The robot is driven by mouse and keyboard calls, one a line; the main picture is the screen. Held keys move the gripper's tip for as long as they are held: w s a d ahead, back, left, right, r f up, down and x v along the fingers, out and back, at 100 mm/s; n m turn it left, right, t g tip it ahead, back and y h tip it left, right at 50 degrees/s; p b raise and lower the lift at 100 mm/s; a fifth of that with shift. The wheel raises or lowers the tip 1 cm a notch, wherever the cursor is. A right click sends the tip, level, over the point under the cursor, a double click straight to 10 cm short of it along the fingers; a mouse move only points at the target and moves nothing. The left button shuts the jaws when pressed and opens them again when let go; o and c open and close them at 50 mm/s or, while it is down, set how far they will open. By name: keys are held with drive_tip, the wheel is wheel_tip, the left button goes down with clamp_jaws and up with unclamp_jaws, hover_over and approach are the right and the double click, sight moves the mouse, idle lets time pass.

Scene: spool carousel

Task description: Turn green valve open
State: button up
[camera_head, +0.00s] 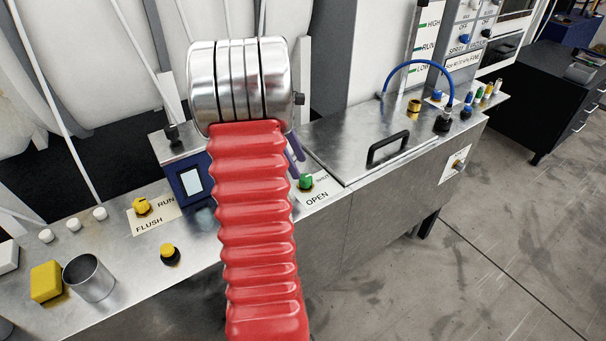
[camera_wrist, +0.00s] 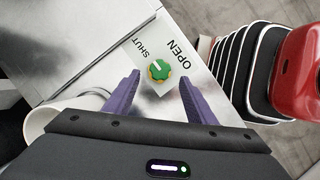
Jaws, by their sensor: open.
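The green valve is a round knob (camera_wrist: 159,70) on a pale label plate reading SHUT and OPEN. A white pointer mark on the knob points up-left, toward the SHUT side in the wrist view. The knob (camera_head: 306,181) also shows in the head view, on the metal bench just right of my red arm. My gripper (camera_wrist: 158,78) has two purple fingers, apart and empty, one on each side of the knob in the picture. I cannot tell how far above the knob they are. In the head view my gripper (camera_head: 295,155) is mostly hidden behind my arm.
A yellow FLUSH/RUN knob (camera_head: 142,205), a yellow button (camera_head: 170,252), a metal cup (camera_head: 89,277) and a yellow block (camera_head: 46,281) are at left. A lid with a black handle (camera_head: 388,147) and a blue hose (camera_head: 418,62) are at right. A blue-framed display (camera_head: 191,182) stands near my arm.

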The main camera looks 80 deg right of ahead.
sight(304, 177)
drive_tip(key=shift+x, duration=2.7)
drive_tip(key=shift+c, duration=0.2)
drive_tip(key=c, duration=1)
